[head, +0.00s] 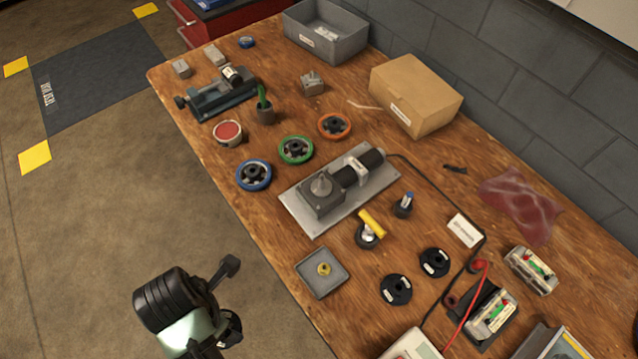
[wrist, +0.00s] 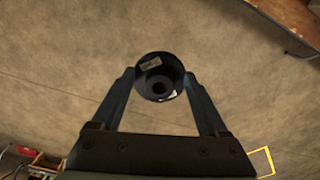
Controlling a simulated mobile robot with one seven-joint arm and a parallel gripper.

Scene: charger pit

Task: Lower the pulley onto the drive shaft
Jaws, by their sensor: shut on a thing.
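In the wrist view my gripper (wrist: 158,78) is shut on a round dark part, the pulley (wrist: 173,77), seen end-on with a central hole and small pale marks on its face. Open floor shows behind it. In the head view the drive shaft (head: 321,184) is a short grey stub standing up on the gearbox of a motor unit on a light metal plate (head: 305,222). The shaft is bare. Dark parts of my arm show at the lower left, over the floor beside the table; which of them is the gripper tip is unclear. The pulley is well apart from the shaft.
Blue (head: 254,174), green (head: 296,150) and orange (head: 334,126) wheels lie left of and behind the plate. A yellow-handled tool (head: 371,223), black discs (head: 397,290) and a small tray (head: 321,273) lie in front. A black cable runs right from the motor.

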